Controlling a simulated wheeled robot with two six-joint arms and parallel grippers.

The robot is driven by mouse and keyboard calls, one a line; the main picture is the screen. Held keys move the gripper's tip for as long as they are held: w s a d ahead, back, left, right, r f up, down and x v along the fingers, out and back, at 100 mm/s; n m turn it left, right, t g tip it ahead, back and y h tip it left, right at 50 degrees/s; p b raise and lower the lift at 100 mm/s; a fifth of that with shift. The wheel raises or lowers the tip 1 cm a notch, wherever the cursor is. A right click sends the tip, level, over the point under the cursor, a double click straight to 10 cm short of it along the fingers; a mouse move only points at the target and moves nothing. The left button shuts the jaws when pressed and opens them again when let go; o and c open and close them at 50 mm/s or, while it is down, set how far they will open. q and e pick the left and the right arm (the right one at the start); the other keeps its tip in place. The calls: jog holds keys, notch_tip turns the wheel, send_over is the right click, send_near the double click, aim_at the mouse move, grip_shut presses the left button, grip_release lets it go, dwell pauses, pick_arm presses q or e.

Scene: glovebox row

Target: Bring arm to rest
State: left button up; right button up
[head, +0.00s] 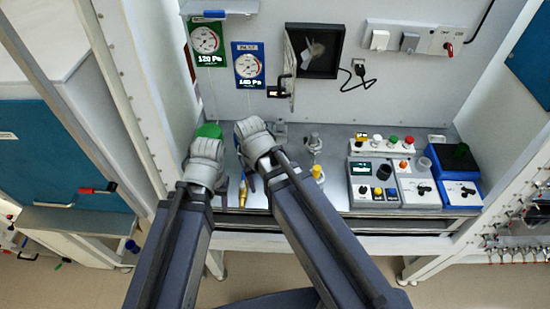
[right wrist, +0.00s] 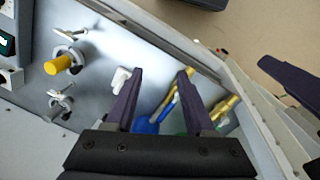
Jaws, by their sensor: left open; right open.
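My left gripper (head: 221,189) is over the left part of the bench, its arm coming from below; its fingers are mostly hidden by the wrist. My right gripper (head: 249,182) is just to its right. In the right wrist view its purple fingers (right wrist: 153,78) are spread, with nothing held between them. One purple finger of the left gripper also shows at the right of that view (right wrist: 288,78). The right fingers are above or beside a brass fitting with a blue part (right wrist: 147,125); the exact gap cannot be told.
A brass fitting (head: 243,193) stands near the grippers. A yellow-capped fitting (head: 317,171) and a metal clamp (head: 314,144) are to the right. Control boxes (head: 372,181) and a blue box (head: 459,191) fill the right of the bench. An open hatch door (head: 290,70) juts from the back wall.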

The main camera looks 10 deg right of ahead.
jog(key=s, duration=0.1)
jog(key=s+a+n, duration=0.2)
jog(key=s, duration=0.1)
jog(key=shift+s, duration=0.1)
